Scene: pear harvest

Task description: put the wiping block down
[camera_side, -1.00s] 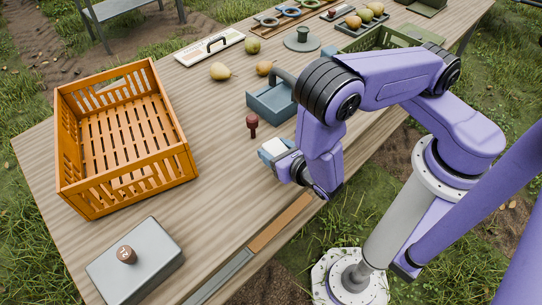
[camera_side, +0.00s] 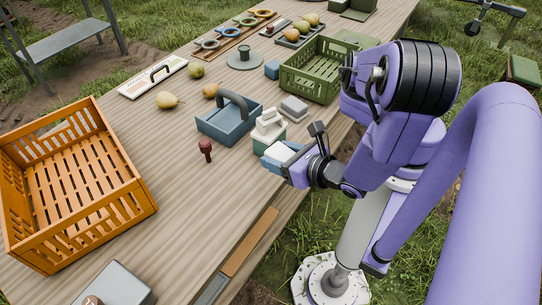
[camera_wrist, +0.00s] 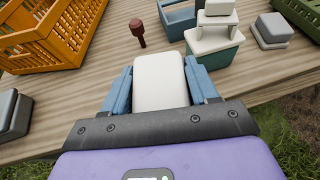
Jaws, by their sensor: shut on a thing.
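The wiping block (camera_wrist: 160,80) is a pale, off-white block with rounded corners. My gripper (camera_wrist: 160,88) is shut on it, with one blue finger on each side. In the side view my gripper (camera_side: 283,157) is near the table's front edge, and the top of the wiping block (camera_side: 279,152) shows between its fingers. Whether the block touches the table is hidden in both views. A white-and-teal stacked object (camera_side: 268,128) stands just beyond it, also seen in the wrist view (camera_wrist: 213,42).
A dark red knobbed tool (camera_side: 205,149) stands to the left. Behind are a blue handled caddy (camera_side: 222,125), a grey block (camera_side: 294,108) and a green crate (camera_side: 310,80). An orange crate (camera_side: 140,215) is at far left. Bare table (camera_side: 190,205) lies left of my gripper.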

